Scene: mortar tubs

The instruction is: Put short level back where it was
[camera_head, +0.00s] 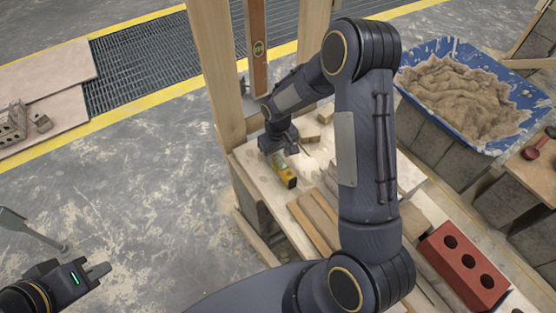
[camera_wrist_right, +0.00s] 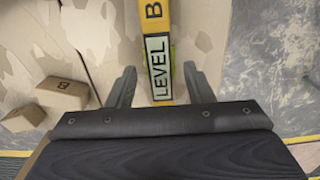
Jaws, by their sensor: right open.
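The short level (camera_head: 285,172) is yellow and lies on the light board top of the stand (camera_head: 255,183), beside the wooden post. In the right wrist view, the level (camera_wrist_right: 157,55) runs between my right gripper's fingers (camera_wrist_right: 161,88), its "LEVEL" label facing up. There is a gap on each side, so the gripper is open and not clamped on it. In the head view, my right gripper (camera_head: 284,146) is at the far end of the level and hides that end. My left gripper (camera_head: 92,271) is low at the left, away from the stand; its jaw gap is unclear.
Wooden strips (camera_head: 315,222) and a red brick with holes (camera_head: 462,266) lie nearer on the right. Small wood blocks (camera_head: 324,113) lie near my right gripper. An upright wooden post (camera_head: 218,70) rises behind. A blue tub of mortar (camera_head: 468,98) stands right. Open floor is at left.

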